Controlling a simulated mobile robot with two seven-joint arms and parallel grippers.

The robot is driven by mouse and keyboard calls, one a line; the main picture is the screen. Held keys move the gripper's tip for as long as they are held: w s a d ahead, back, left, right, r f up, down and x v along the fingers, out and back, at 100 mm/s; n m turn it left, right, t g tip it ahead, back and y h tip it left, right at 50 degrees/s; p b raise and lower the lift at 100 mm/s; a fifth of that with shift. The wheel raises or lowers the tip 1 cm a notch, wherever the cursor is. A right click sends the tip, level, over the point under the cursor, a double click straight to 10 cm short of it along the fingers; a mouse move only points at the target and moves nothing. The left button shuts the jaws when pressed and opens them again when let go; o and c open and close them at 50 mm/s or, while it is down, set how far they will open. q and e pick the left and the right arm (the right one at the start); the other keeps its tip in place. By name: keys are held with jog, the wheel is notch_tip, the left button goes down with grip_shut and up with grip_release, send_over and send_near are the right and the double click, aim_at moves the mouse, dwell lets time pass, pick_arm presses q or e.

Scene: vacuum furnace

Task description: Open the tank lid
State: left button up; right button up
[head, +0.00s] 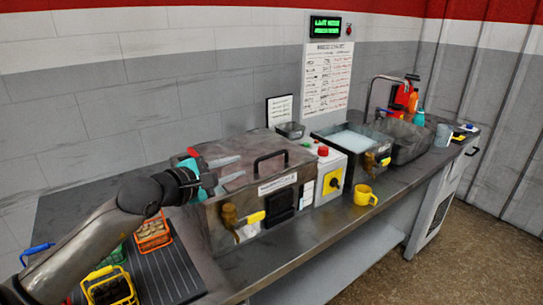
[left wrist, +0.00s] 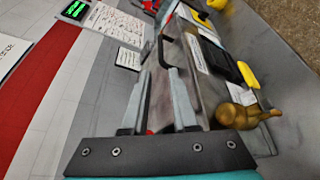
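The tank (head: 285,215) is a grey metal box on the counter, with a brass tap at its front. Its flat lid (head: 262,150) lies closed on top and carries a black bar handle (head: 270,160). My left gripper (head: 238,168) is over the left part of the lid, its fingers pointing right toward the handle, apart from it. It is open, with an empty gap. In the left wrist view the handle (left wrist: 164,50) shows beyond the fingertips (left wrist: 160,76), roughly in line with the gap. My right gripper is not in view.
Orange (head: 153,234) and yellow (head: 108,287) baskets sit at the left. The wall is close behind.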

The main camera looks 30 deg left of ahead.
aim_at(267, 157)
pick_arm(q)
jog(key=shift+x, duration=7.6)
jog(key=shift+d+f, duration=0.1)
jog(key=shift+s, duration=0.1)
jog(key=shift+c, duration=0.3)
grip_shut()
